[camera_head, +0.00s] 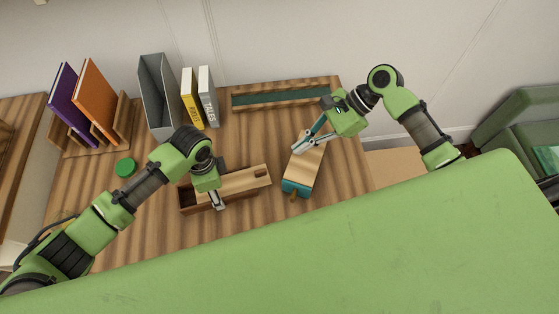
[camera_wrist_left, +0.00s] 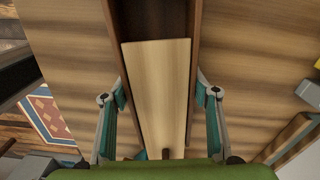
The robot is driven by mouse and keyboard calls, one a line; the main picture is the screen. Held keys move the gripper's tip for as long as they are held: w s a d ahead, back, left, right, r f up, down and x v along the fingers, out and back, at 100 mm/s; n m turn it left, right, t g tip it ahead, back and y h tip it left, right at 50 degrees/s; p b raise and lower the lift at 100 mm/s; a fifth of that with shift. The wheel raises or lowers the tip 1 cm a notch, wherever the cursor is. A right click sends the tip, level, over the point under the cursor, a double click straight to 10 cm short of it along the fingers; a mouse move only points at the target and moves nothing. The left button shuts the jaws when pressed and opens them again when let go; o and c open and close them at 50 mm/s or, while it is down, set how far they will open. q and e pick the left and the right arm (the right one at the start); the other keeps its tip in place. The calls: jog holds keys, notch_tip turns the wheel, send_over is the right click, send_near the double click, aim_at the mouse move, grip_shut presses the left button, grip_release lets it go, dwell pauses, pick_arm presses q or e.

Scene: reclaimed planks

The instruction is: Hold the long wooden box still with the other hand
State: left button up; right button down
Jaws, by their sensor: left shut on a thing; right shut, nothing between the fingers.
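The long wooden box (camera_head: 190,209) lies on the plank table in the head view, dark brown with a pale wooden lid (camera_head: 247,181). The lid covers the right part and leaves the dark inside open at the left. My left gripper (camera_head: 218,202) is shut on the box from above. In the left wrist view, its fingers stand on both sides of the box (camera_wrist_left: 196,35) and its lid (camera_wrist_left: 158,80). My right gripper (camera_head: 300,146) is shut and empty, low over the far end of a wooden block with a teal end (camera_head: 306,168); I cannot tell whether they touch.
A green round lid (camera_head: 126,167) lies left of my left arm. A grey file holder (camera_head: 156,95), yellow and white books (camera_head: 208,97) and a rack with purple and orange books (camera_head: 97,100) stand behind. A long green-lined tray (camera_head: 280,96) lies at the back.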

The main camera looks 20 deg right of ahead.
aim_at(258, 172)
jog(key=x, duration=1)
jog(key=a, duration=0.5)
jog(key=shift+a, duration=0.2)
pick_arm(q)
jog(key=shift+d, duration=0.15)
pick_arm(e)
jog(key=shift+r, duration=0.1)
jog(key=shift+d+r, duration=0.15)
jog(key=v, duration=0.9)
jog(key=shift+d, duration=0.4)
jog(key=shift+r, duration=0.1)
